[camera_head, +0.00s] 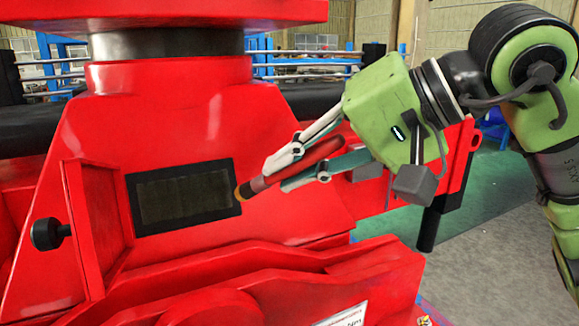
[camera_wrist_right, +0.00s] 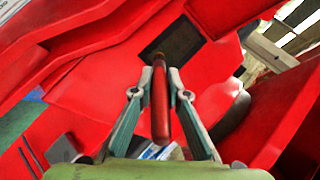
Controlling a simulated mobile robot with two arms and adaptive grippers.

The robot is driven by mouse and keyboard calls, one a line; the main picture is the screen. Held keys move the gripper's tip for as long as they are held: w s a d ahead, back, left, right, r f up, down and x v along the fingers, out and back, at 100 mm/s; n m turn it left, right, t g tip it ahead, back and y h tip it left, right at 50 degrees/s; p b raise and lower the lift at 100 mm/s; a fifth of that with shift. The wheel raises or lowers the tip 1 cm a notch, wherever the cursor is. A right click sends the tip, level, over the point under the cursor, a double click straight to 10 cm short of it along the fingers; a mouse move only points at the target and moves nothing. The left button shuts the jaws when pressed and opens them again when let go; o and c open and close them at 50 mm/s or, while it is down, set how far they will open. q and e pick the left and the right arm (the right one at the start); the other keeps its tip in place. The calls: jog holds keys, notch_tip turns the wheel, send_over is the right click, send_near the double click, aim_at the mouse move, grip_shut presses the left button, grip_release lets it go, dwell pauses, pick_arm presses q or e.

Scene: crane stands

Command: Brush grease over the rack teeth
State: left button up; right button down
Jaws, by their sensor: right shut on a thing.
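My right gripper (camera_head: 298,168) is shut on a red-handled brush (camera_head: 265,184). The brush points left, and its pale tip is at the right edge of a dark, black-framed window (camera_head: 185,197) in the red crane stand (camera_head: 140,260). I cannot tell whether the tip touches the frame. In the right wrist view the brush's red handle (camera_wrist_right: 160,104) lies between the two fingers, with the dark window (camera_wrist_right: 172,43) just beyond its tip. The rack teeth are too dark and small to make out singly. My left gripper is not in view.
An open red door (camera_head: 97,220) with a black knob (camera_head: 48,234) stands left of the window. Red beams (camera_head: 250,270) run below it. A round red column (camera_head: 170,72) rises above. Grey floor (camera_head: 480,240) is free at the right.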

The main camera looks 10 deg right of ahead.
jog(key=shift+s+d+r, duration=0.2)
jog(key=shift+s+r, duration=0.1)
jog(key=shift+s, duration=0.35)
jog(key=shift+s+d+r, duration=0.2)
jog(key=shift+s+r, duration=0.05)
jog(key=shift+s, duration=0.4)
